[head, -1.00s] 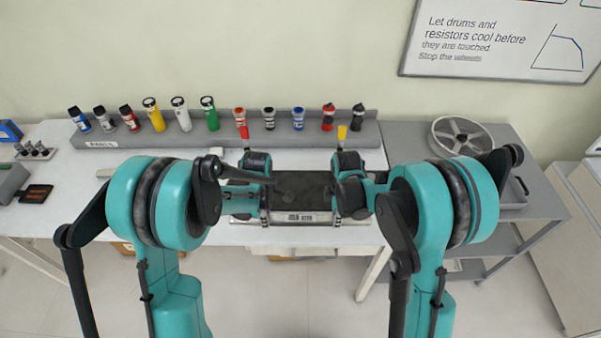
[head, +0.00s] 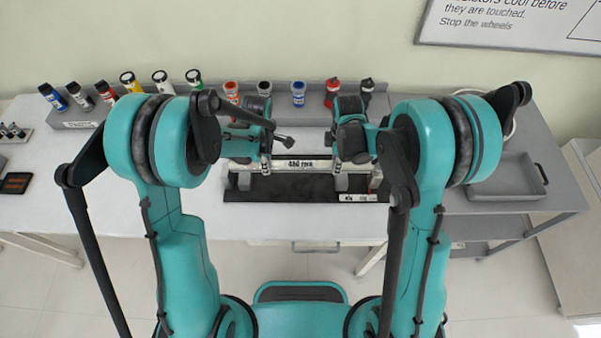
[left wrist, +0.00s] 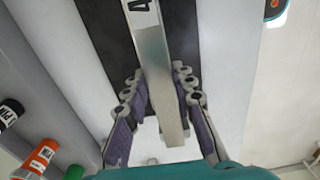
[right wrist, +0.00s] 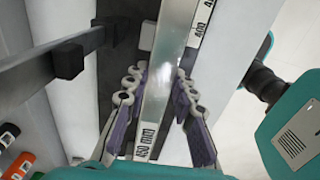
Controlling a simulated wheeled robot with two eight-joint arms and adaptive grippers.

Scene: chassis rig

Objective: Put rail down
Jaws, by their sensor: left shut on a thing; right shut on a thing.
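The rail (head: 297,164) is a long silver bar with a white "450 mm" label. It lies level across the picture in the head view, by the back edge of a black base (head: 285,190) with grey blocks. My left gripper (head: 264,160) is shut on the rail near its left part; the rail (left wrist: 158,75) runs between the fingers in the left wrist view. My right gripper (head: 350,160) is shut on it further right; the rail (right wrist: 165,75) shows its scale in the right wrist view. Whether the rail touches the blocks cannot be told.
Several coloured bottles stand in a grey rack (head: 90,115) along the back of the white table (head: 120,195). A grey tray (head: 507,187) sits on the bench at the right. The table's left part is mostly clear, with a small dark thing (head: 15,183) at its left.

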